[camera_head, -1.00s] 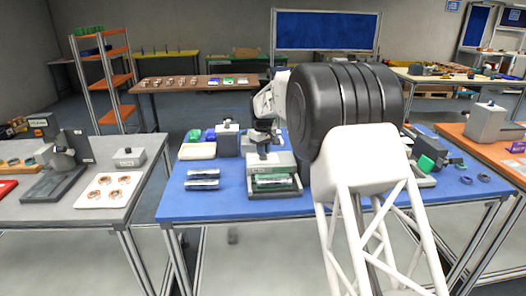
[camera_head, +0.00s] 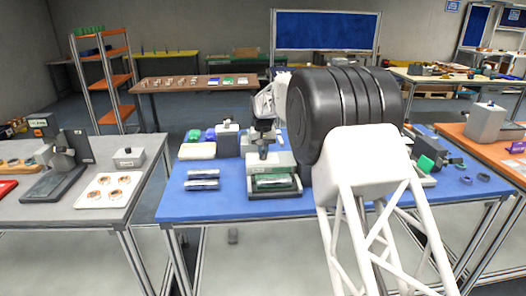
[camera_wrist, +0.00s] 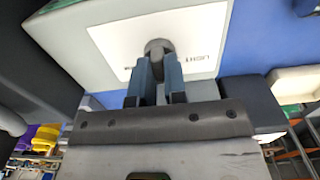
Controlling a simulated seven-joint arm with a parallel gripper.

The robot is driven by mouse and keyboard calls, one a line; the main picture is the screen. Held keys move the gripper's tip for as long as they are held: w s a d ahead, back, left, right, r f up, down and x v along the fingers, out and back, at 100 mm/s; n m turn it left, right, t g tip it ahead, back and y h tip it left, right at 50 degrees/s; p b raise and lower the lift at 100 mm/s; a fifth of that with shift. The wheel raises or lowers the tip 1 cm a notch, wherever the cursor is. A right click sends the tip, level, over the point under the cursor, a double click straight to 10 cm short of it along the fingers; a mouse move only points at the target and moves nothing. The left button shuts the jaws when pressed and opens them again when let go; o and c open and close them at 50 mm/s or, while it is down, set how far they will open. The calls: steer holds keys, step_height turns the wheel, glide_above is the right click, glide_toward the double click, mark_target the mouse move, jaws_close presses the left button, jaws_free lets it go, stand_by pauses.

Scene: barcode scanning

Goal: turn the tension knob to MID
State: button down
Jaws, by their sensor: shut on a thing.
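In the wrist view, the dark round tension knob (camera_wrist: 159,46) stands out of a white label plate (camera_wrist: 115,38) on a pale grey housing. The word LIGHT reads on the plate to the right of the knob; a mark to the left is mostly hidden by a finger. My gripper (camera_wrist: 158,63) has its two blue-grey fingers closed around the knob's sides. Where the knob points cannot be made out. In the head view, my gripper (camera_head: 262,150) reaches down at the grey device (camera_head: 285,160) on the blue table; the knob is hidden there.
A dark tray with a green item (camera_head: 274,183) sits at the device's front. Two small silver-and-dark parts (camera_head: 202,179) lie to its left. A grey box (camera_head: 228,141) stands behind them. My arm covers the table right of the device.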

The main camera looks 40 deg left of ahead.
mark_target(263, 151)
steer(key=shift+r, duration=0.1)
steer(key=c, duration=1.2)
jaws_free()
steer(key=shift+o, duration=0.2)
steer(key=shift+r, duration=3.85)
steer(key=shift+d, duration=0.1)
